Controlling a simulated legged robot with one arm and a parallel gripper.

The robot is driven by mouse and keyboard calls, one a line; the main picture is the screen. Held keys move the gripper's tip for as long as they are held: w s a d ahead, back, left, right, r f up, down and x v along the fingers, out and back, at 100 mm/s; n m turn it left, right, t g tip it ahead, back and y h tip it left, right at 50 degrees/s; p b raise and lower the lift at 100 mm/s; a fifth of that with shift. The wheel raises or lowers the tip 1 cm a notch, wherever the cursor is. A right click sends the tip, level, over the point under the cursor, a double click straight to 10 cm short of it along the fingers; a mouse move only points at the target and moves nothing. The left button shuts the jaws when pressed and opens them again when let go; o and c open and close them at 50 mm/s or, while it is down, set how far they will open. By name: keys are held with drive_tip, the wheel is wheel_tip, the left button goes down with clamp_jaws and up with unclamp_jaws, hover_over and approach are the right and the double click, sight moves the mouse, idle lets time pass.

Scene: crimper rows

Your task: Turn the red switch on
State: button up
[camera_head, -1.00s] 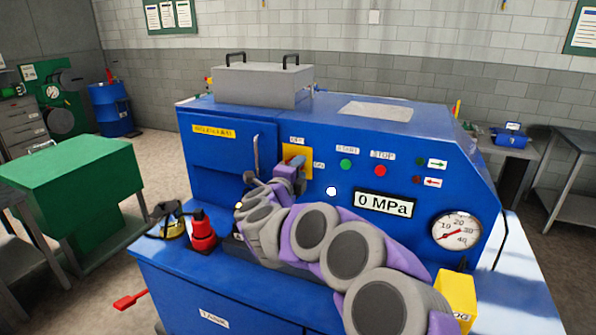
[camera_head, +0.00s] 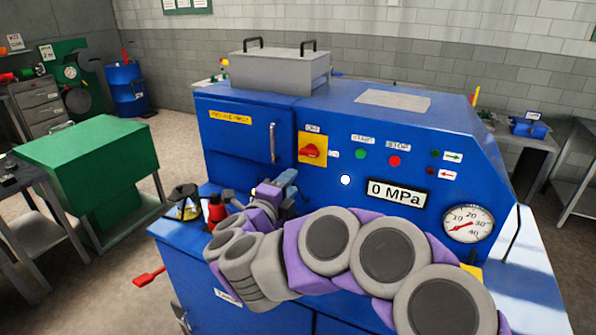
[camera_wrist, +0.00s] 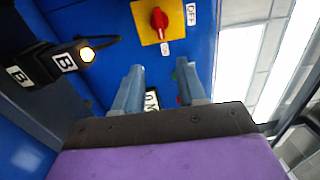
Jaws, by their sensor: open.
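The red switch (camera_head: 312,151) sits on a yellow plate on the blue machine's front, with an OFF label above it and a small label at its right. In the wrist view the red switch (camera_wrist: 159,20) is in full sight, its long handle lined up roughly with the ON label (camera_wrist: 165,48) below it. My gripper (camera_head: 286,186) is below and left of the switch in the head view, apart from it. In the wrist view my gripper (camera_wrist: 163,80) has its two fingers spread and nothing between them.
Green button (camera_head: 361,154), red button (camera_head: 394,161), pressure display (camera_head: 398,192) and dial gauge (camera_head: 468,224) are right of the switch. A door handle (camera_head: 272,143) stands out at its left. A red-topped item (camera_head: 217,210) stands on the ledge near my arm.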

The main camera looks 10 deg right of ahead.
drive_tip(key=shift+v, duration=1.4)
